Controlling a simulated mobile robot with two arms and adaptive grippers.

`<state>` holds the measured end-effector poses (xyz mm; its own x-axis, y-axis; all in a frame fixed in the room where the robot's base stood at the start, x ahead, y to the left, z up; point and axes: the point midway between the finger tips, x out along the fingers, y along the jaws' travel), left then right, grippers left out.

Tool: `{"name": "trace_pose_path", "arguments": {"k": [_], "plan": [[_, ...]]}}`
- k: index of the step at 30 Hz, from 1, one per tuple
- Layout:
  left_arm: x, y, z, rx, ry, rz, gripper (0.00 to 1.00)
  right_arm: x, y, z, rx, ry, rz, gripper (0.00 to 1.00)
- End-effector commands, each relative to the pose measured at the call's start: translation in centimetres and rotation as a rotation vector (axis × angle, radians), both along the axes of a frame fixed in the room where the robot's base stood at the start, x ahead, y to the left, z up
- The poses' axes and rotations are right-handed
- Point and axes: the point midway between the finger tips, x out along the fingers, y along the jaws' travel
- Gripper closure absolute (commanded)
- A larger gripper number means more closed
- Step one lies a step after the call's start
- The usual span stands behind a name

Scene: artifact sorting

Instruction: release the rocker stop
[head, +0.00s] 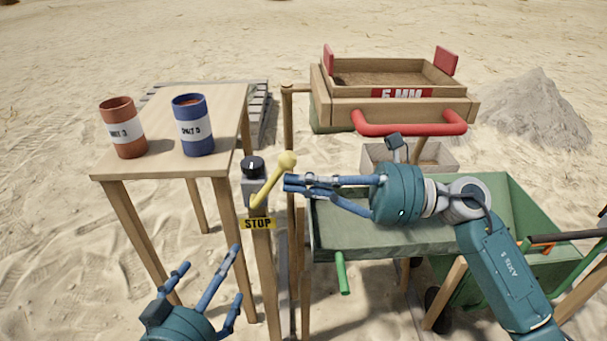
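The rocker stop is a yellow lever (271,183) with a round knob, on a wooden post bearing a yellow "STOP" label (258,224). The lever leans up to the right. A grey box with a black dial (253,165) is beside it. My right gripper (287,184) points left, with its fingertips together just right of the lever, below the knob. Nothing shows between the fingers; I cannot tell whether they touch the lever. My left gripper (208,280) is at the bottom with its fingers spread and empty, below the table.
A wooden table (180,100) holds a red-brown can (123,128) and a blue can (193,125). A wooden sieve box (392,107) with a red handle (410,127) stands at the back. A green wheelbarrow-like tray (500,195) lies behind my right arm. A gravel heap (530,108) is at right.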

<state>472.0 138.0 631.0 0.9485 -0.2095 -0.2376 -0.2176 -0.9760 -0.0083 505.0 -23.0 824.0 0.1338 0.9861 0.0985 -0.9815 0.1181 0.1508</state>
Motion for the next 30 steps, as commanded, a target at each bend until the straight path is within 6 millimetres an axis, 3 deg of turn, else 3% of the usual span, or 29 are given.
{"name": "trace_pose_path", "arguments": {"k": [4,9,19,26,30], "plan": [[-3.1,1.6,-5.3,0.066,0.275,0.019,0.02,0.0,0.1,0.8,-0.059,-0.002,0.001,1.0],[-7.8,3.4,-9.8,0.125,0.537,0.037,0.02,0.0,0.3,0.9,-0.117,-0.001,0.0,1.0],[-14.5,5.5,-12.7,0.186,0.834,0.059,0.02,0.0,0.6,1.3,-0.202,-0.001,-0.002,1.0],[-16.9,6.3,-13.9,0.208,0.945,0.065,0.02,0.1,0.9,1.7,-0.252,-0.001,-0.003,1.0],[-17.6,6.5,-15.5,0.218,0.996,0.066,0.02,0.1,1.2,1.9,-0.288,0.0,-0.004,1.0]]}}
